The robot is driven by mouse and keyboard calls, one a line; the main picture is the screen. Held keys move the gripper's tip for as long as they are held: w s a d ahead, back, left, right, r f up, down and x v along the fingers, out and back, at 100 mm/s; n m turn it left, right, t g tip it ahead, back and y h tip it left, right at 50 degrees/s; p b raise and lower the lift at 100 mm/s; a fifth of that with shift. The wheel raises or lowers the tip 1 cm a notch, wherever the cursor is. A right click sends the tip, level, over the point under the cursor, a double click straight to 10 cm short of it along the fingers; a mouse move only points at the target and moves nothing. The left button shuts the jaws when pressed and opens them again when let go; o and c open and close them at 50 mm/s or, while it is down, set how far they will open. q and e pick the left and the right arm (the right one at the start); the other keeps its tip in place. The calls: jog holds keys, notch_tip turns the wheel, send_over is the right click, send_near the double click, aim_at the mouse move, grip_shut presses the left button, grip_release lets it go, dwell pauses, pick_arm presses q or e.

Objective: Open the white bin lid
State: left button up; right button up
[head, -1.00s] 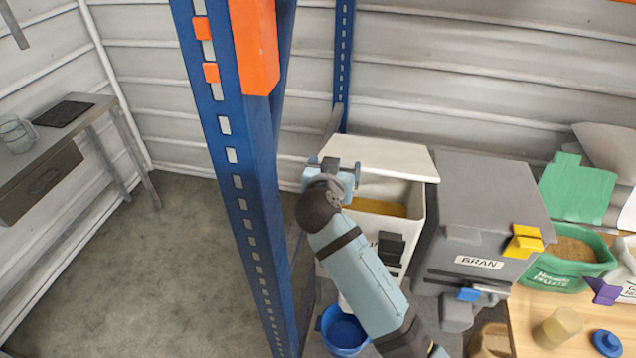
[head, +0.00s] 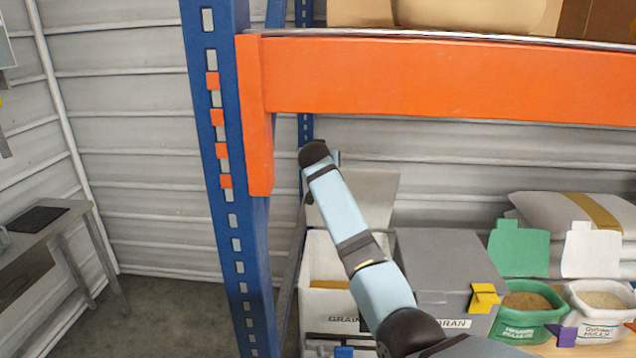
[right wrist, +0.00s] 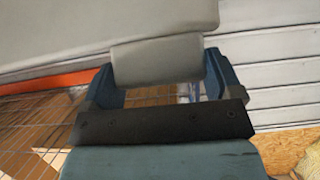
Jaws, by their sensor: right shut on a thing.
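The white bin (head: 318,265) marked "GRAIN" stands low behind the blue upright. Its lid (head: 378,190) is raised and stands steeply up at the back of the bin, partly hidden by my right arm. The bin's mouth is open, with a strip of yellowish grain inside. My right gripper (head: 322,165) is at the lid's left side, its fingers mostly hidden behind my wrist. In the right wrist view the gripper (right wrist: 160,88) is shut on a pale grey-white edge piece of the lid (right wrist: 110,28). My left gripper cannot be made out.
A grey "BRAN" bin (head: 440,265) with a yellow clip stands right of the white bin. An orange beam (head: 450,80) crosses above, and a blue upright (head: 232,220) stands left. Green and white bags stand at right.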

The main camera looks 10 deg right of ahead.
jog(key=shift+g, duration=0.7)
jog(key=w, duration=0.1)
jog(key=w+r, duration=0.1)
jog(key=w+d, duration=0.1)
jog(key=shift+w+d+r, duration=0.1)
jog(key=shift+w+r, duration=0.1)
jog(key=shift+w, duration=0.15)
pick_arm(q)
jog(key=shift+w+d+r, duration=0.3)
jog(key=shift+w, duration=0.25)
pick_arm(e)
jog(key=shift+g+y, duration=0.5)
jog(key=shift+g, duration=0.3)
jog(key=shift+w+d+r, duration=0.1)
jog(key=shift+w+d, duration=0.15)
jog(key=shift+w, duration=0.4)
jog(key=shift+w+d+r, duration=0.1)
jog(key=shift+w+d, duration=0.1)
jog(key=shift+w, duration=0.5)
jog(key=shift+w+d+r, duration=0.1)
jog(key=shift+w+d, duration=0.15)
jog(key=shift+w, duration=0.4)
jog(key=shift+f, duration=0.1)
jog(key=o, duration=1.1)
jog(key=shift+w, duration=0.15)
